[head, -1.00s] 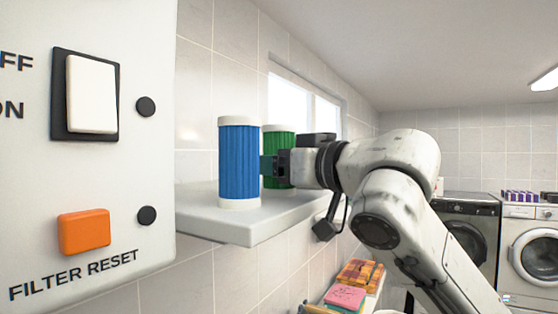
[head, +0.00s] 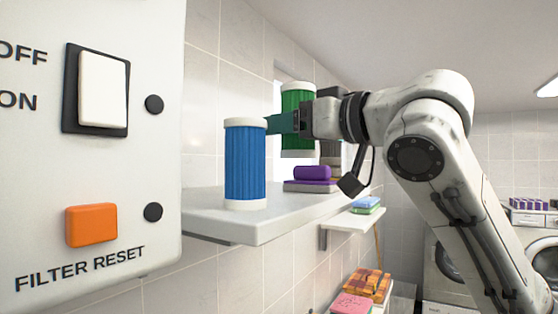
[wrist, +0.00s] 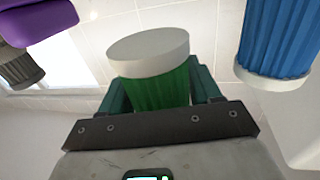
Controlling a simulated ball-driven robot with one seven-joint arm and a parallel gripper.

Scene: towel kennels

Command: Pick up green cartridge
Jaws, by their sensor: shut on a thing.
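The green cartridge (head: 297,118) has a ribbed green body and white end caps. My gripper (head: 284,124) is shut on it and holds it upright, raised above the white shelf (head: 262,228). In the wrist view the green cartridge (wrist: 158,84) sits between the two teal fingers of my gripper (wrist: 160,92), its white cap facing the camera side. Part of its body is hidden by the gripper in the head view. A blue cartridge (head: 245,163) stands upright on the shelf, nearer the camera; it also shows at the right of the wrist view (wrist: 280,38).
A purple folded item (head: 312,173) lies on the shelf behind, with a grey-brown object beside it. A white panel (head: 100,190) with a switch and an orange button fills the left. A lower shelf (head: 348,222) holds folded cloths. Washing machines stand far right.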

